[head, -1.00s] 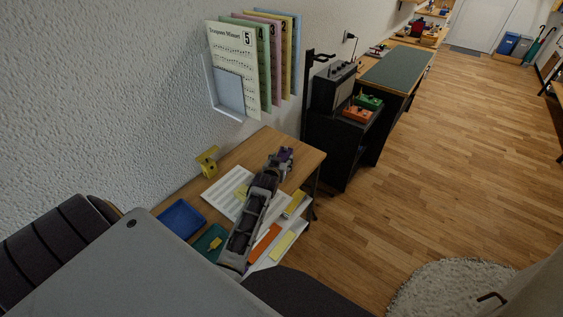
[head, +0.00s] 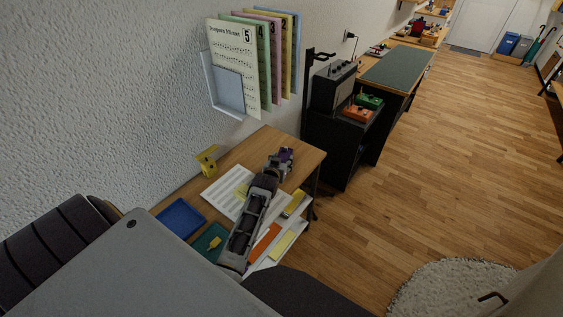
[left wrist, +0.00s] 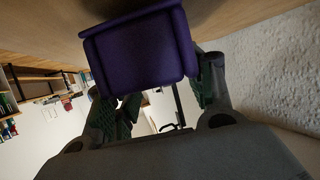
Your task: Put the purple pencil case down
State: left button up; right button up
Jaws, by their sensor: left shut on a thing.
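The purple pencil case (left wrist: 138,50) fills the top middle of the left wrist view, between the fingers of my left gripper (left wrist: 160,88). In the head view only a small part of the purple pencil case (head: 286,153) shows at the tip of my left gripper (head: 281,160), over the far right end of the wooden desk (head: 262,139). The gripper is shut on the case. The case is close to the wooden surface in the wrist view, but I cannot tell whether it touches. My right gripper is not in view.
White sheets (head: 221,196) lie on the desk left of my arm. A wall holder with music sheets (head: 235,60) hangs above. A black cabinet (head: 338,150) stands right of the desk.

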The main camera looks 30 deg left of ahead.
pick_arm(q)
jog(key=shift+f, duration=0.35)
dwell(0.3)
jog(key=o, duration=1.4)
jog(key=shift+c, duration=0.2)
jog(key=shift+f, duration=0.1)
jog(key=shift+s+d+r, duration=0.2)
jog(key=shift+s+r, duration=0.05)
jog(key=shift+s, duration=0.35)
jog(key=shift+v, duration=3.15)
